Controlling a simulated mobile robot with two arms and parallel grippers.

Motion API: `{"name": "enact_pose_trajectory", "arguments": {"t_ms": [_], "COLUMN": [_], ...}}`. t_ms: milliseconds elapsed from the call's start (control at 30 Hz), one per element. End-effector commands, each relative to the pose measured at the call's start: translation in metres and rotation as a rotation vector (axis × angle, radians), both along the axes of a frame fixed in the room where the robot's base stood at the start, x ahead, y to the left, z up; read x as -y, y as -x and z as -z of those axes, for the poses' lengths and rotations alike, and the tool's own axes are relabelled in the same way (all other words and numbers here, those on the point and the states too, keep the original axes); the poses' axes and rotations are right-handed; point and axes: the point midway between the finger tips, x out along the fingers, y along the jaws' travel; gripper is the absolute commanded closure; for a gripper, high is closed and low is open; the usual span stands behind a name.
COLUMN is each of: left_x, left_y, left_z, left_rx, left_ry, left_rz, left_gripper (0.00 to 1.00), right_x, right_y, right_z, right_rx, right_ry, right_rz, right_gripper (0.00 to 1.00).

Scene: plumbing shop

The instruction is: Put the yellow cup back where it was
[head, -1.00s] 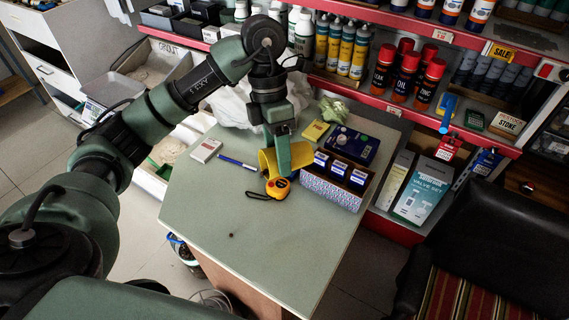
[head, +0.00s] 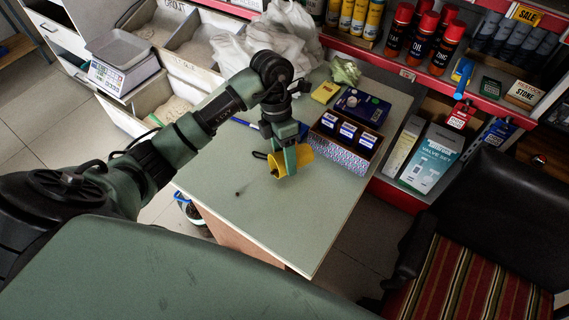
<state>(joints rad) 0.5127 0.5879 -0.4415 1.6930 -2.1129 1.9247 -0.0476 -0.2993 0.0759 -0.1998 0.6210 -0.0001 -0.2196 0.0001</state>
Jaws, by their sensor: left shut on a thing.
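The yellow cup (head: 305,153) is over the green table (head: 235,205), left of the box of blue-and-white packets. My left gripper (head: 289,165) is shut on the cup, and its finger covers the cup's middle. The cup looks tilted on its side. I cannot tell whether it touches the table top. My right gripper is not in view.
The patterned box with blue packets (head: 343,158) stands close right of the cup. A dark blue device (head: 362,107) and a small yellow box (head: 325,92) lie behind. The tape measure is mostly hidden; its black strap (head: 260,155) shows. The table's front is clear.

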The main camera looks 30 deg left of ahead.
Motion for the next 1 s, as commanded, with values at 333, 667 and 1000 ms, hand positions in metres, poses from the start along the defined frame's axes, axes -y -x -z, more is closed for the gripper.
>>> {"name": "enact_pose_trajectory", "arguments": {"t_ms": [333,667,1000], "left_x": [0.0,0.0,0.0], "left_y": [0.0,0.0,0.0], "left_z": [0.037,0.04,0.039], "left_rx": [0.0,0.0,-0.001], "left_ry": [0.0,0.0,0.001], "left_rz": [0.0,0.0,0.0], "left_gripper": [0.91,0.34,0.23], "right_x": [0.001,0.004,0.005], "right_y": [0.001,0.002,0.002], "right_z": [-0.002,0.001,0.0], "right_rx": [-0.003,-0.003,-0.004], "right_ry": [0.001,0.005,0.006], "right_rz": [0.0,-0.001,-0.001], "right_gripper": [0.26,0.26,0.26]}}
